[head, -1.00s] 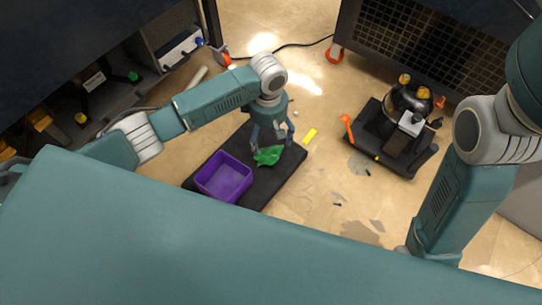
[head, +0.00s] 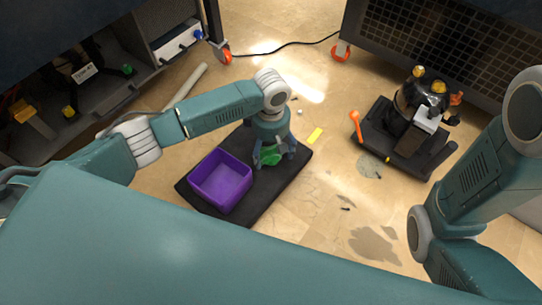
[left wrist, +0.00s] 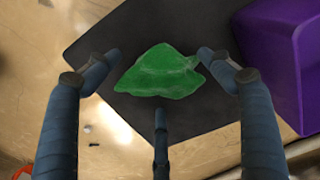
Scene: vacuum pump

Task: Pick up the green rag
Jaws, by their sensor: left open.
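The green rag (head: 269,155) lies crumpled on a black mat (head: 285,178), to the right of a purple bin. In the left wrist view the whole rag (left wrist: 162,72) shows on the mat, between and just beyond the fingers. My left gripper (head: 273,157) is open above the rag, its fingers spread around it and partly hiding it in the head view. In the left wrist view the left gripper (left wrist: 160,75) has nothing between its fingers that it grips. My right arm is at the right edge of the head view, with its gripper out of view.
The purple bin (head: 222,182) stands on the mat close to the left gripper. A vacuum pump (head: 418,105) sits on a black base at the right. Stains mark the floor.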

